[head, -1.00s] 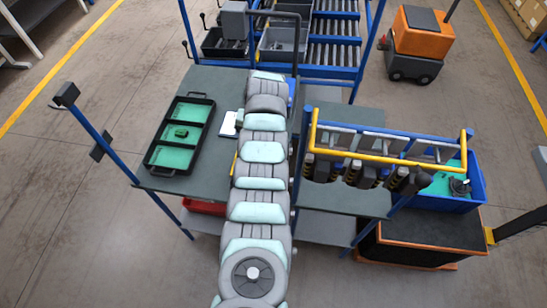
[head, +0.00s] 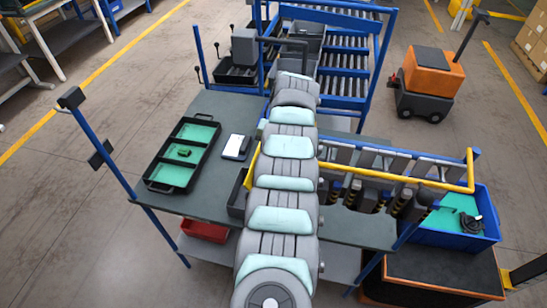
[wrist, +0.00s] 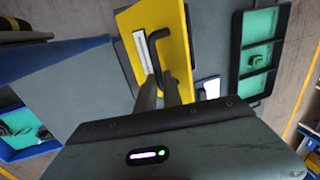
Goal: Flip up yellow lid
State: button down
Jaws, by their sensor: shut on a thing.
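The yellow lid (wrist: 175,28) fills the upper middle of the wrist view, with a black bent handle and a white label strip on its face. My gripper (wrist: 158,82) is shut on the lid's black handle (wrist: 160,45). In the head view, only a slanted yellow strip of the lid (head: 252,166) shows at the left side of my arm. It stands tilted above a black bin (head: 237,194), which is mostly hidden by my arm. My gripper is hidden behind my arm in the head view.
A black tray with green compartments (head: 158,152) lies on the grey table, left of a white-faced device (head: 235,147). A yellow rail (head: 400,180) runs along a rack at right. A blue post (head: 110,165) rises at the table's left.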

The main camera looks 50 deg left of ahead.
jog(key=shift+d+f, duration=0.25)
jog(key=shift+f, duration=0.05)
jog(key=c, duration=1.7)
grip_release()
jog(key=shift+s+d, duration=0.1)
jog(key=shift+d, duration=0.05)
jog(key=shift+o, duration=1.1)
jog(key=shift+r, duration=0.1)
jog(key=shift+a+r, duration=0.1)
jog(key=shift+a, duration=0.1)
jog(key=b+v, duration=0.1)
jog(key=v, duration=0.9)
jog(key=shift+r, duration=0.3)
jog(key=shift+c, duration=0.2)
